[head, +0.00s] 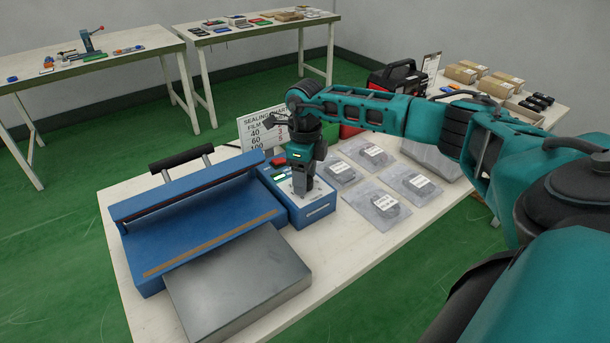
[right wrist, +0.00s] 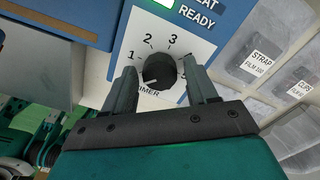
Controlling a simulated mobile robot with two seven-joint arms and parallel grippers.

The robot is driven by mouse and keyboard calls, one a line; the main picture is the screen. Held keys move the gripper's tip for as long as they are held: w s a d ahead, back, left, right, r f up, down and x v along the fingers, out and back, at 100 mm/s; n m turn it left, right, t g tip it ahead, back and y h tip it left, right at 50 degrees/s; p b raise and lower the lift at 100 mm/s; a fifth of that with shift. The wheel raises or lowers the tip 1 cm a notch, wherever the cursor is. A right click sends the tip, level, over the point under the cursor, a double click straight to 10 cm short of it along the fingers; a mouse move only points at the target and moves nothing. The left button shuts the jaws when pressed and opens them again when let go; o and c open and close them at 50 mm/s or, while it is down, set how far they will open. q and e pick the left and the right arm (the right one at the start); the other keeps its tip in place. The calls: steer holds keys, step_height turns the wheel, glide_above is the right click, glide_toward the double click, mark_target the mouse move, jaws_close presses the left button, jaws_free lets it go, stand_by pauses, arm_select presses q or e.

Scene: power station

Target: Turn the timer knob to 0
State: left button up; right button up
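The timer knob (right wrist: 160,70) is a dark round knob on a white dial plate, seen in the right wrist view. The numbers 1, 2 and 3 show around it; its lower sides are partly covered by my fingers. A light pointer mark on the knob points to the lower left. My right gripper (right wrist: 161,66) has one finger on each side of the knob, with small gaps visible. In the head view my right gripper (head: 300,186) points down over the blue control box (head: 318,209) and hides the knob. My left gripper is not in view.
The blue sealer (head: 200,215) with its black-handled bar stands left of the control box, a grey metal plate (head: 240,285) in front. A sealing chart (head: 258,128) stands behind. Several labelled bags (head: 376,203) lie to the right on the white table (head: 345,270).

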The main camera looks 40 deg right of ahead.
steer(key=shift+o, duration=0.5)
step_height(320, 180, up, 13)
steer(key=shift+f, duration=0.15)
stand_by(0.6)
